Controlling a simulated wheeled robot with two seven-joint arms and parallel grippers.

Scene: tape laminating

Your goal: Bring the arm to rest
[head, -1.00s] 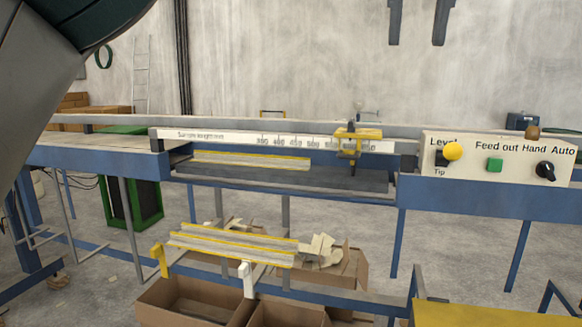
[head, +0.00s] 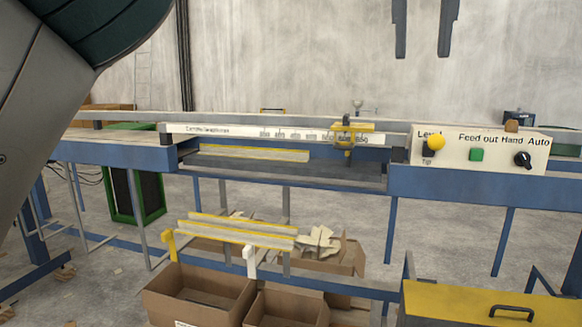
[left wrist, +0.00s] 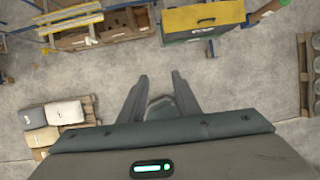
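My left gripper (head: 424,28) hangs from the top edge of the head view, its two dark fingers pointing down and spaced apart with nothing between them. In the left wrist view its fingers (left wrist: 160,88) also stand apart, with bare floor beyond the tips. It touches nothing. My left arm (head: 60,90) fills the upper left of the head view. My right gripper is not in view.
A blue machine frame (head: 480,185) crosses the head view, with a control panel (head: 475,150) at right and a scale rail (head: 240,131). Cardboard boxes (head: 200,295) and a yellow-topped cabinet (head: 455,302) stand in front. The left wrist view shows a pallet (left wrist: 87,105).

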